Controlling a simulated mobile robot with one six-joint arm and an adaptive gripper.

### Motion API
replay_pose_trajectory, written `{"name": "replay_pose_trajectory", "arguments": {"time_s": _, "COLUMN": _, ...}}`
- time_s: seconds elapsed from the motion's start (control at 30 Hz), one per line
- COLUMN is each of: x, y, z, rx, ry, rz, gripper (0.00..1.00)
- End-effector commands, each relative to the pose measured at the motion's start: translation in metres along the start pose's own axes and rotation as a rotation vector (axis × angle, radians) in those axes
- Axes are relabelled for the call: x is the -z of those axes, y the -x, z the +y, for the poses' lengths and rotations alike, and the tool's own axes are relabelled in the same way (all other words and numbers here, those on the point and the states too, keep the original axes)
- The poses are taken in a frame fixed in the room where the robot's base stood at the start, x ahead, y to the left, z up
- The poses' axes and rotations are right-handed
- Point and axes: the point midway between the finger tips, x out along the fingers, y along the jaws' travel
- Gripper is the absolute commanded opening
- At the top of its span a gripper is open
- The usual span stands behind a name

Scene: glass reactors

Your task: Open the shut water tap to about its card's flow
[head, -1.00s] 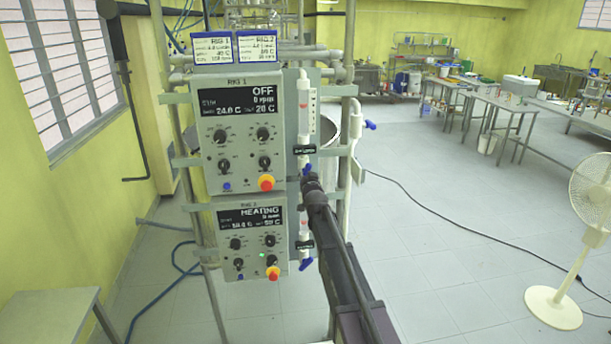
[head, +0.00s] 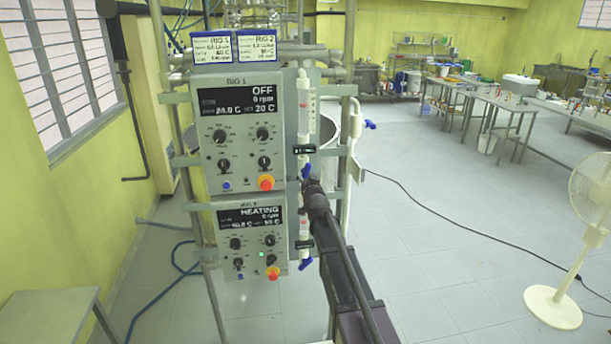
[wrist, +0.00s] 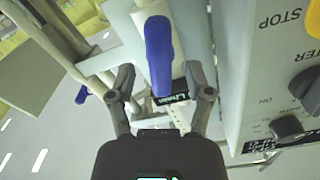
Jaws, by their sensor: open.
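A blue tap handle (head: 306,169) sits at the foot of the upper flow tube (head: 304,105), right of the RIG 1 panel. A black label (head: 304,149) is above it. In the wrist view the handle (wrist: 158,55) is long and blue, between my open fingers and apart from both. My gripper (head: 309,184) is close to this handle; it also shows in the wrist view (wrist: 161,80). A second blue handle (head: 305,264) is under the lower tube (head: 303,228). Two cards, RIG 1 (head: 212,47) and RIG 2 (head: 256,45), stand on top; their flow figures are hard to read.
The RIG 1 panel (head: 237,135) reads OFF and the RIG 2 panel (head: 250,235) reads HEATING. Panel knobs are close to my gripper's right in the wrist view. Another blue handle (head: 370,124) is on a pipe behind.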

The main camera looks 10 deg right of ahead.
Motion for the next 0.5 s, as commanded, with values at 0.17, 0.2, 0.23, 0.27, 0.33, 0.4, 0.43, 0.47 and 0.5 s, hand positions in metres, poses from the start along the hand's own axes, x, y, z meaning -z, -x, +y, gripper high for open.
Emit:
{"name": "replay_pose_trajectory", "arguments": {"time_s": 0.17, "x": 0.000, "y": 0.033, "z": 0.000, "rx": 0.000, "ry": 0.002, "rz": 0.001, "gripper": 0.66}}
{"name": "replay_pose_trajectory", "arguments": {"time_s": 0.2, "x": 0.000, "y": 0.039, "z": 0.000, "rx": 0.000, "ry": 0.001, "rz": 0.001, "gripper": 0.66}}
{"name": "replay_pose_trajectory", "arguments": {"time_s": 0.23, "x": 0.000, "y": 0.044, "z": 0.000, "rx": 0.000, "ry": 0.002, "rz": 0.001, "gripper": 0.66}}
{"name": "replay_pose_trajectory", "arguments": {"time_s": 0.27, "x": 0.000, "y": 0.049, "z": 0.000, "rx": 0.001, "ry": 0.001, "rz": 0.001, "gripper": 0.66}}
{"name": "replay_pose_trajectory", "arguments": {"time_s": 0.33, "x": 0.000, "y": 0.060, "z": 0.000, "rx": 0.001, "ry": 0.001, "rz": 0.001, "gripper": 0.66}}
{"name": "replay_pose_trajectory", "arguments": {"time_s": 0.4, "x": 0.000, "y": 0.070, "z": 0.000, "rx": 0.001, "ry": 0.002, "rz": 0.001, "gripper": 0.66}}
{"name": "replay_pose_trajectory", "arguments": {"time_s": 0.43, "x": 0.000, "y": 0.074, "z": 0.000, "rx": 0.001, "ry": 0.001, "rz": 0.001, "gripper": 0.66}}
{"name": "replay_pose_trajectory", "arguments": {"time_s": 0.47, "x": 0.000, "y": 0.077, "z": 0.000, "rx": 0.001, "ry": 0.001, "rz": 0.001, "gripper": 0.66}}
{"name": "replay_pose_trajectory", "arguments": {"time_s": 0.5, "x": 0.000, "y": 0.082, "z": 0.000, "rx": 0.001, "ry": 0.001, "rz": 0.001, "gripper": 0.66}}
